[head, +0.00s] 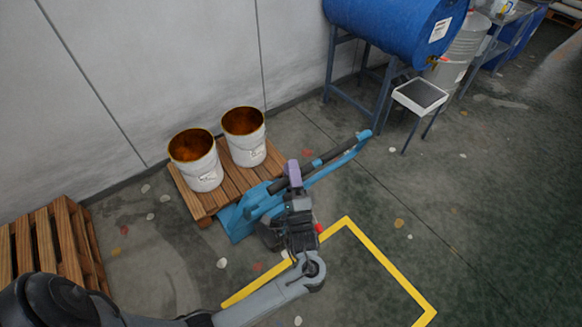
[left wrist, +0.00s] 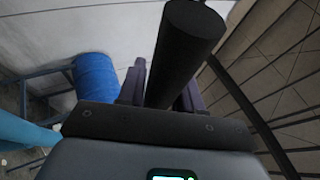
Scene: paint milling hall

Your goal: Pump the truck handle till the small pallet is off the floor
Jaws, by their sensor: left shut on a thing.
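The small wooden pallet (head: 203,209) stands by the wall with two white buckets, (head: 206,174) and (head: 249,153), on it. The blue pallet truck (head: 236,222) is at its near right side, partly hidden by my arm. I cannot tell whether there is a gap under the pallet. The truck's black handle bar (head: 328,157) slants up to the right beside a blue part. My left gripper (head: 292,172) has its purple fingers shut around the bar. In the left wrist view the black bar (left wrist: 187,45) runs between the fingers. My right gripper is not in view.
Wooden pallets (head: 70,245) stand at the left. A blue drum (head: 385,25) lies on a rack at the back, with a small grey-topped stand (head: 420,95) before it. A yellow floor line (head: 390,268) marks open floor at the right.

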